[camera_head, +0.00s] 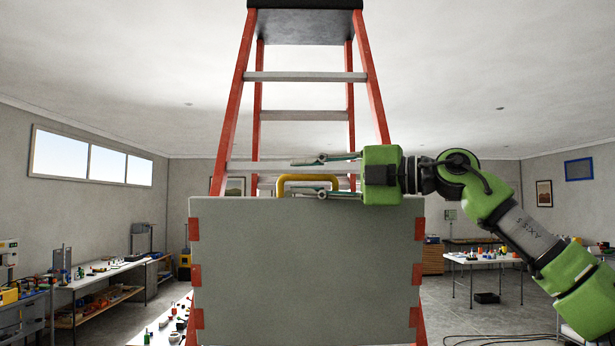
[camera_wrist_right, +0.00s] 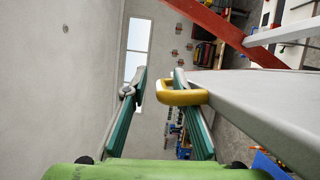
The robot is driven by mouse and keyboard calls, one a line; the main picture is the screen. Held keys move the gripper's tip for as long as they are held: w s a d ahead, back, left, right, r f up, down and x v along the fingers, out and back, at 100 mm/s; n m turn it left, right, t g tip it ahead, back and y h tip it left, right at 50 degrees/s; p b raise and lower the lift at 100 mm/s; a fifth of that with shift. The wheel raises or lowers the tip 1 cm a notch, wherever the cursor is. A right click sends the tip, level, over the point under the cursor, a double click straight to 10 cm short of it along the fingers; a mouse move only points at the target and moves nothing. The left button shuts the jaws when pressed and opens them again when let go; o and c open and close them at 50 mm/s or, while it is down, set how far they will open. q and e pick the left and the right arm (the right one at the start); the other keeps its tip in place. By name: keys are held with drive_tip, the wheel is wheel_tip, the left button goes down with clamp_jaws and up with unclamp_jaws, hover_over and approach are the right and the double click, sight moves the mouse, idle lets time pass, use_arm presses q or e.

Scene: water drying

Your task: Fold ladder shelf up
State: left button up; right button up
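The ladder (camera_head: 235,110) has red rails, grey rungs and a dark top cap. Its shelf (camera_head: 305,270) is a large grey panel with red edge pieces, facing me in front of the ladder. A yellow handle (camera_head: 292,179) stands on the panel's top edge. My right gripper (camera_head: 298,176) reaches in from the right with its fingers apart, one above the handle's bar and one lower, level with its loop. In the right wrist view the handle (camera_wrist_right: 181,97) overlaps the right-hand finger; the fingers are not closed on it. My left gripper is out of view.
A long workbench with tools (camera_head: 100,270) runs along the left wall. A white table (camera_head: 485,260) with small items stands at the back right. Cables (camera_head: 495,338) lie on the floor at lower right. The floor between is partly hidden by the panel.

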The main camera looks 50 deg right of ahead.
drive_tip(key=v, duration=1.2)
idle(0.6)
